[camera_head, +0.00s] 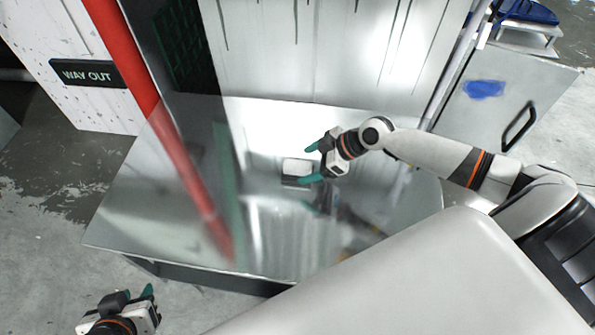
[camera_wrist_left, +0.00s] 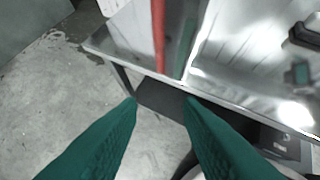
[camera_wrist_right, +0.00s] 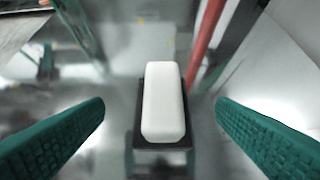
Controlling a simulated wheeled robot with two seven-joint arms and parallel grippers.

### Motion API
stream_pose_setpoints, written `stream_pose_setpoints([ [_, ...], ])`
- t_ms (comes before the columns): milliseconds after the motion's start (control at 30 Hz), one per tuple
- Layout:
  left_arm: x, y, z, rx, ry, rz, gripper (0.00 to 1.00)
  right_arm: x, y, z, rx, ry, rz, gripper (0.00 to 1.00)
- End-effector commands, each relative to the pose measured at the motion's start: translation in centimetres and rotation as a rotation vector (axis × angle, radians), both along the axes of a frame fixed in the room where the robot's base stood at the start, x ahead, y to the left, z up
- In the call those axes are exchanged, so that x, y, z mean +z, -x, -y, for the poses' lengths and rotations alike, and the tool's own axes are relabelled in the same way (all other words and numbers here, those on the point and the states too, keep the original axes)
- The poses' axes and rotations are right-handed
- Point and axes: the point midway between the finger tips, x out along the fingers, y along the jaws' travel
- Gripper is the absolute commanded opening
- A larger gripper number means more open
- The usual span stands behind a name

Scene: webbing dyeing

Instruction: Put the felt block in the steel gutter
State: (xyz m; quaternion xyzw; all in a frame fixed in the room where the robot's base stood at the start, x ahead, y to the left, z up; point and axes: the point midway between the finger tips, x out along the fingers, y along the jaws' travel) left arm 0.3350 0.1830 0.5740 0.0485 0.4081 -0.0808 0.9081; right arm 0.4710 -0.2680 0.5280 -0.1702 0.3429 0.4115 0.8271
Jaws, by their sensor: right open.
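The felt block (camera_head: 297,167) looks white on top with a dark lower part, and rests on the shiny steel table. It also shows in the right wrist view (camera_wrist_right: 164,100), lying lengthwise between the fingers. My right gripper (camera_head: 308,163) is open, its teal fingers on either side of the block with gaps to both. My left gripper (camera_head: 137,295) is open and empty, off the table's front left corner; its spread fingers also show in the left wrist view (camera_wrist_left: 160,105). I cannot clearly make out a separate steel gutter.
The steel table (camera_head: 130,225) is mirror-like and mostly clear. A streaked upright panel (camera_head: 320,50) stands behind it. A red post (camera_head: 125,50) and its reflection run at the left. A cabinet (camera_head: 500,100) with a black handle is at the right.

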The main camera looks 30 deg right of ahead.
Motion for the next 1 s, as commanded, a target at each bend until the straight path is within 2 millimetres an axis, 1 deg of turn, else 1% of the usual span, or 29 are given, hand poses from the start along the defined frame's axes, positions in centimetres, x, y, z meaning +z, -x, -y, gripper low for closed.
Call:
stream_pose_setpoints([
  [33, 0.1, -0.3, 0.1, -0.001, 0.005, 0.021, 0.33, -0.3, -0.2, -0.3, 0.0, -0.002, -0.001, 0.8],
  [167, 0.5, -0.9, 0.3, -0.004, 0.013, 0.059, 0.33, -0.7, -0.5, -0.6, 0.001, 0.0, 0.0, 0.8],
  [267, 1.0, -1.8, 0.7, -0.009, 0.027, 0.121, 0.33, -1.2, -1.0, -1.3, 0.001, -0.003, 0.001, 0.8],
  [400, 2.5, -3.6, 1.4, -0.019, 0.057, 0.254, 0.33, -2.2, -2.2, -2.5, 0.001, -0.003, 0.001, 0.8],
  [500, 3.6, -4.5, 1.8, -0.025, 0.075, 0.335, 0.33, -3.1, -2.7, -3.1, 0.001, -0.001, 0.0, 0.8],
  [667, 4.6, -5.2, 2.2, -0.029, 0.091, 0.403, 0.33, -3.6, -3.1, -3.6, 0.0, 0.0, 0.0, 0.8],
  [867, 4.8, -5.2, 2.2, -0.029, 0.092, 0.407, 0.33, -3.6, -3.1, -3.6, 0.001, 0.001, 0.0, 0.8],
  [900, 4.8, -5.2, 2.2, -0.029, 0.092, 0.407, 0.33, -3.6, -3.1, -3.6, 0.0, 0.001, -0.001, 0.78],
  [967, 4.8, -5.2, 2.2, -0.029, 0.092, 0.407, 0.33, -3.6, -3.1, -3.6, 0.0, 0.001, -0.001, 0.69],
  [1000, 4.8, -5.2, 2.2, -0.029, 0.092, 0.407, 0.33, -3.6, -3.1, -3.6, 0.0, 0.001, -0.001, 0.62],
])
